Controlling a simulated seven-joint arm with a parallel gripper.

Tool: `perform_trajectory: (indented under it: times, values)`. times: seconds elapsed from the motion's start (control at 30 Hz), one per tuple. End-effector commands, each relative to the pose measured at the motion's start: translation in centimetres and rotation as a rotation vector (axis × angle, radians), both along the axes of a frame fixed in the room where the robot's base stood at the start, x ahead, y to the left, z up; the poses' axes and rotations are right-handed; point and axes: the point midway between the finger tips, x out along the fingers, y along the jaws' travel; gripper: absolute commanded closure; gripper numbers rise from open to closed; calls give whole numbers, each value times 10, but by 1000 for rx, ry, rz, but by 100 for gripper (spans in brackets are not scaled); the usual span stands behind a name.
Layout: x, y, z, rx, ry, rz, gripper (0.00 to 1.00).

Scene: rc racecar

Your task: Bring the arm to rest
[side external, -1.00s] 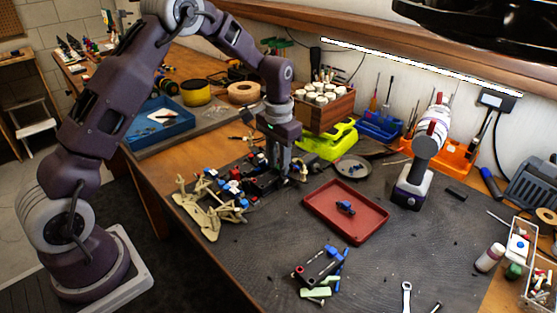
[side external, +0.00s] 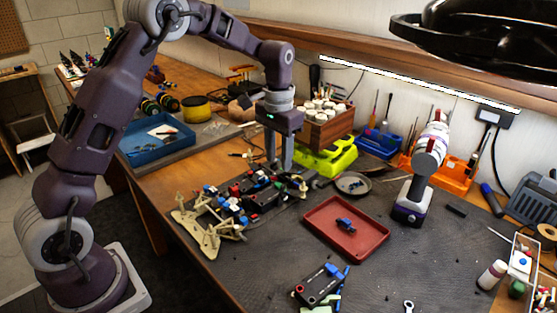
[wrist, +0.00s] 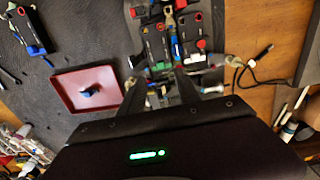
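My gripper (side external: 279,166) is open and points down above the far end of the racecar chassis (side external: 238,203). Its two fingers are apart with nothing between them. In the wrist view the open fingers (wrist: 161,86) have chassis parts (wrist: 158,45) visible beyond and between them. The chassis has tan arms at its near end and blue, red and black parts along it. It lies on the dark mat (side external: 265,255). My arm reaches in from the left.
A red tray (side external: 318,238) holds a small blue and black part (side external: 345,224). A black and blue module (side external: 320,285) lies nearer. A drill (side external: 425,170) stands at right. A green-yellow holder (side external: 328,158) and a round dish (side external: 353,184) sit behind. A blue tray (side external: 140,155) is at left.

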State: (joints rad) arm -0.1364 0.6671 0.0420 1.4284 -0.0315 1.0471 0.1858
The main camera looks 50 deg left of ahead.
Motion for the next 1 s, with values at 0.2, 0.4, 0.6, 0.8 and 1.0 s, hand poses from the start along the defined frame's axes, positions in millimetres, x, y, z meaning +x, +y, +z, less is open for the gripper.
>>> perform_trajectory:
  times: [0.2,0.4,0.6,0.8,1.0]
  values:
    - [0,0,0,0,0,0,60]
    - [-4,-2,9,1,-12,0,60]
    - [-84,-33,106,9,-162,1,60]
    - [-213,-62,152,8,-346,-1,60]
    - [-294,-72,135,3,-468,0,60]
